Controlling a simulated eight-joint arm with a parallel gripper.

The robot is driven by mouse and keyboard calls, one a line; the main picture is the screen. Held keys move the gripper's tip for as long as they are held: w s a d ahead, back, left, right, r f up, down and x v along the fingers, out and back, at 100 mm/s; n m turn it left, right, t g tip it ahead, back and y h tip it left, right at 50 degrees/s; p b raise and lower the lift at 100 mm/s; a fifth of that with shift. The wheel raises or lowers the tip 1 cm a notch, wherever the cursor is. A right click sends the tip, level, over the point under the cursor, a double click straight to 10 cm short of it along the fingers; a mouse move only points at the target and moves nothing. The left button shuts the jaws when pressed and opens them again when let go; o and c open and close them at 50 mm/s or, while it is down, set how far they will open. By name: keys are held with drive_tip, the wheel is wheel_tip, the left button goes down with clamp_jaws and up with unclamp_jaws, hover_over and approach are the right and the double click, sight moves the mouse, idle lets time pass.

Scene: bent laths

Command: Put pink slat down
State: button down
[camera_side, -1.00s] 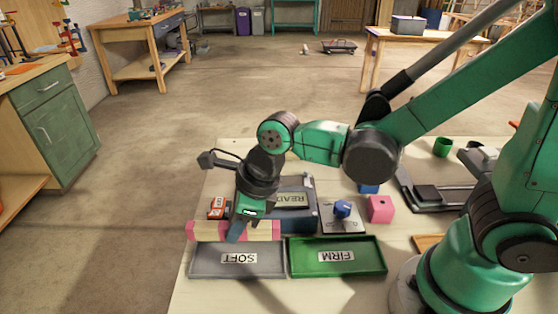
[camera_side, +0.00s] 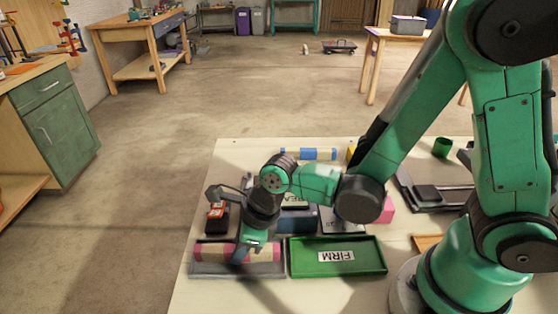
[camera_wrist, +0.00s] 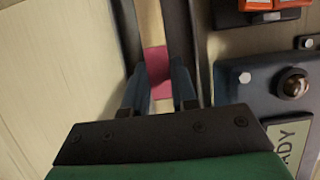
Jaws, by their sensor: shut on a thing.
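The pink slat (camera_side: 212,252) is a straight bar with pink and cream bands. My gripper (camera_side: 241,258) is shut on it near its middle and points down. The slat lies level, within the outline of the grey tray (camera_side: 206,271), low over its floor; whether it touches the floor I cannot tell. The gripper and slat hide the tray's label. In the wrist view a pink band of the slat (camera_wrist: 158,72) sits between the two blue fingers of my gripper (camera_wrist: 160,92).
The green tray (camera_side: 362,268) labelled FIRM is empty, just right of the grey one. Behind the trays stand a blue instrument box (camera_side: 299,221), a red and black device (camera_side: 216,217) and a pink block (camera_side: 388,210). A blue-banded slat (camera_side: 308,154) lies at the back.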

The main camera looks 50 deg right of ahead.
drive_tip(key=c, duration=0.7)
unclamp_jaws()
drive_tip(key=shift+f, duration=0.1)
drive_tip(key=v, duration=1.2)
drive_tip(key=d+r+n+t+h, duration=0.1)
drive_tip(key=d+n, duration=0.4)
drive_tip(key=n, duration=0.8)
drive_tip(key=d+n+t+h, duration=0.2)
drive_tip(key=d+n, duration=0.3)
drive_tip(key=n, duration=0.9)
drive_tip(key=shift+w+d+r+t, duration=0.2)
drive_tip(key=shift+w+r+t, duration=0.2)
drive_tip(key=shift+w+t, duration=0.1)
